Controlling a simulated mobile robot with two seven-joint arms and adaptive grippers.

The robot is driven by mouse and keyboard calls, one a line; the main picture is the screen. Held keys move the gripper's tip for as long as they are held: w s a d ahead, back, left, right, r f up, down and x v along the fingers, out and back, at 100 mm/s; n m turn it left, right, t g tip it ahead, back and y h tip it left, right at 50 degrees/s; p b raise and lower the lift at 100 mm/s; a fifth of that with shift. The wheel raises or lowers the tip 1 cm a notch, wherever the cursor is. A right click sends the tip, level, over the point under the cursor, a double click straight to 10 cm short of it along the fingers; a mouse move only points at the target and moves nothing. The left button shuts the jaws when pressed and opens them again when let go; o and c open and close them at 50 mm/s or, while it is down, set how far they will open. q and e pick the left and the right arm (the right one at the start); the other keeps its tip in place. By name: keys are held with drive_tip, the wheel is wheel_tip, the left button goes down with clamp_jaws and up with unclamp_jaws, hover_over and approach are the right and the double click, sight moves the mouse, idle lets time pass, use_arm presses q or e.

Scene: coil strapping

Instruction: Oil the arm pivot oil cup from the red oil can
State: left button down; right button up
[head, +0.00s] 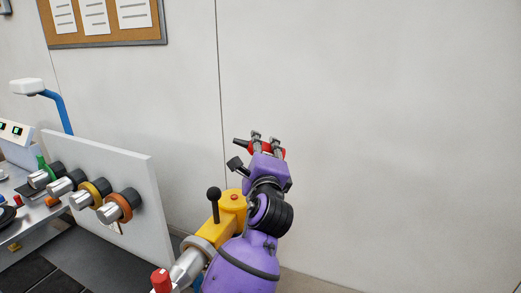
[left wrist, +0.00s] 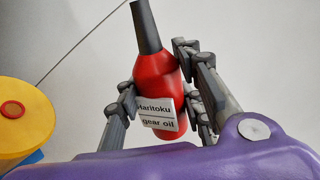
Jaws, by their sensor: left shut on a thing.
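The red oil can (head: 280,152) is in my left gripper (head: 265,141), in front of the wall. Its dark spout points left in the head view. In the left wrist view the red can (left wrist: 153,72) carries a white label reading "Haritoku gear oil", and the fingers of the left gripper (left wrist: 152,92) close on it from both sides. The yellow arm pivot (head: 232,206) has a small red cap on top, likely the oil cup (head: 234,197). The can is above and beyond it, apart from it. The cap also shows in the left wrist view (left wrist: 12,110). My right gripper is out of view.
A black-knobbed lever (head: 214,200) stands beside the pivot. A red cylinder (head: 161,281) is at the bottom. A pale panel (head: 138,180) with several coloured rings on pegs is left, near a bench with a lamp (head: 30,87). The wall to the right is bare.

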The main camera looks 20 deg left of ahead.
use_arm(q)
drive_tip(key=m, duration=0.5)
drive_tip(key=shift+r+h, duration=0.1)
drive_tip(key=shift+h, duration=0.3)
drive_tip(key=shift+m, duration=0.5)
drive_tip(key=m, duration=0.3)
drive_tip(key=shift+r, duration=0.1)
drive_tip(key=shift+d+m+h, duration=0.1)
drive_tip(key=shift+m+h, duration=0.2)
drive_tip(key=shift+m, duration=0.3)
drive_tip(key=shift+s+d+r+m, duration=0.15)
drive_tip(key=shift+s+m, duration=0.1)
drive_tip(key=shift+m, duration=0.05)
